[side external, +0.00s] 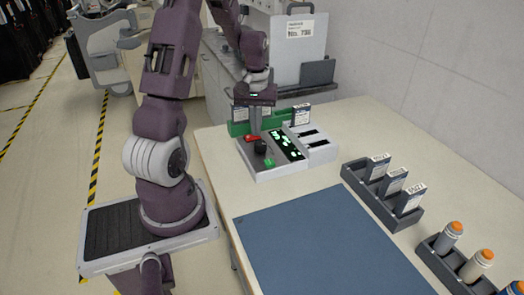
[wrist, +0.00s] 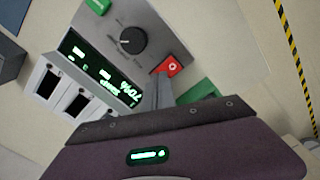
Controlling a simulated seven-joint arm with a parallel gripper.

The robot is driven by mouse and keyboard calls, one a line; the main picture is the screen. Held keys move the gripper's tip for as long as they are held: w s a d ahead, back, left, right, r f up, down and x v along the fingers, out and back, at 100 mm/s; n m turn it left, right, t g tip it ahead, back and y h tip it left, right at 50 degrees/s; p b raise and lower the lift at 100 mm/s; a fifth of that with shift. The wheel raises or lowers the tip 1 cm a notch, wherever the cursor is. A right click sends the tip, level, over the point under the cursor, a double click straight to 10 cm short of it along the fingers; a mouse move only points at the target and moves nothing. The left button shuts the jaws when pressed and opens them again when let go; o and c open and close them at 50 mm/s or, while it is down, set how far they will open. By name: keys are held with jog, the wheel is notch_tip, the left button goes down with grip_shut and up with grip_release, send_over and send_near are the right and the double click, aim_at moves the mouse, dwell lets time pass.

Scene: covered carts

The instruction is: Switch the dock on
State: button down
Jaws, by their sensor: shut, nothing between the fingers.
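The dock (side external: 262,172) is a pale grey box near the back left of the table. Its dark screen (side external: 287,144) is lit with green characters, also visible in the wrist view (wrist: 101,68). Its panel has a black knob (side external: 260,147), a green button (side external: 269,162) and a red switch (side external: 252,138). The wrist view shows the knob (wrist: 132,40) and the red switch (wrist: 173,66), which bears a white mark. My gripper (wrist: 159,84) is shut and empty, its fingertips right beside the red switch. I cannot tell whether they touch it.
A green rack (side external: 238,129) stands behind the dock. A dark rack (side external: 356,181) with upright labelled cards and a holder (side external: 437,262) of orange-capped bottles stand at the right. A blue mat (side external: 325,245) lies in front. The table between is clear.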

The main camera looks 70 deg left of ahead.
jog(key=shift+r, duration=3.45)
jog(key=d+r+m+t, duration=0.2)
jog(key=d+r+m, duration=0.2)
jog(key=d+r, duration=0.5)
jog(key=s+d+r+m+t, duration=0.1)
jog(key=s+d+m, duration=0.3)
jog(key=d, duration=0.5)
jog(key=s+d+r+m+t, duration=0.1)
jog(key=s+d+m, duration=0.3)
jog(key=s+d, duration=0.4)
jog(key=shift+d+t, duration=0.75)
jog(key=shift+t, duration=0.05)
jog(key=shift+w+r, duration=0.1)
